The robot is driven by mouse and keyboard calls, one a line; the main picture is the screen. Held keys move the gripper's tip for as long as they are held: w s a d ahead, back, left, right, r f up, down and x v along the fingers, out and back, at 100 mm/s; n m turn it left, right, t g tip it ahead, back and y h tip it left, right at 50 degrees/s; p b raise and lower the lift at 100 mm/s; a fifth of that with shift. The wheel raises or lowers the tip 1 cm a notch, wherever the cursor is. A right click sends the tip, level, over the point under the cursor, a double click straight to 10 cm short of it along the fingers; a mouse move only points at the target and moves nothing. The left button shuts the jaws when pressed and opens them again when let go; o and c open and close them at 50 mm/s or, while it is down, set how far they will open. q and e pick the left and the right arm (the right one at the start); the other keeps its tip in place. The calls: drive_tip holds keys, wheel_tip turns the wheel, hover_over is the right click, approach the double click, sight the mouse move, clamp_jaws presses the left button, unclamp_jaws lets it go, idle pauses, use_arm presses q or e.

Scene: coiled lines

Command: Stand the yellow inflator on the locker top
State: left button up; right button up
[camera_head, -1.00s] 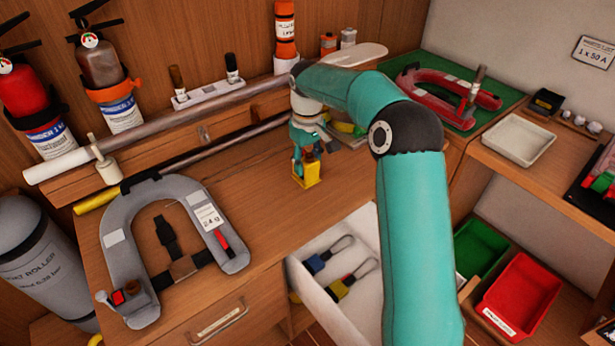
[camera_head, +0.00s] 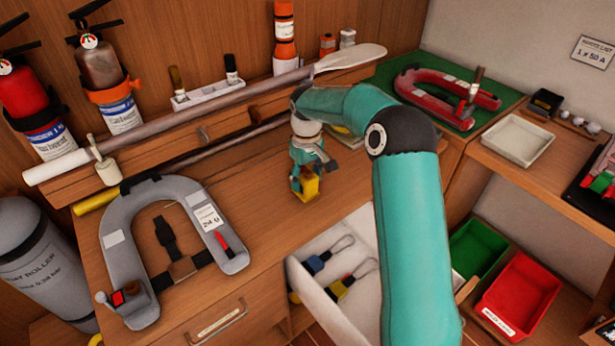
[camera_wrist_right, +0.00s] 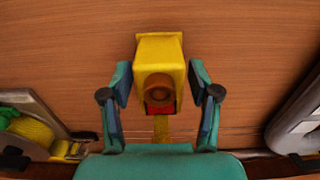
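The yellow inflator (camera_head: 309,188) has a brown round knob and is at the middle of the wooden locker top (camera_head: 262,215). My right gripper (camera_head: 304,175) points down over it, with its fingers on either side. In the right wrist view the inflator (camera_wrist_right: 160,55) sits between the two fingertips of my right gripper (camera_wrist_right: 159,82), its knob facing the camera and a bit of red below. My left gripper is not in view.
A grey horseshoe lifejacket (camera_head: 120,248) lies on the left of the top. A long oar (camera_head: 215,103) runs along the back. An open white drawer (camera_head: 325,292) with clips sits below the front edge. Bare wood lies around the inflator.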

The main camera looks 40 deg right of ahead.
drive_tip(key=shift+r, duration=0.1)
wheel_tip(320, 180, up, 12)
idle(0.8)
drive_tip(key=shift+s, duration=0.1)
idle(0.3)
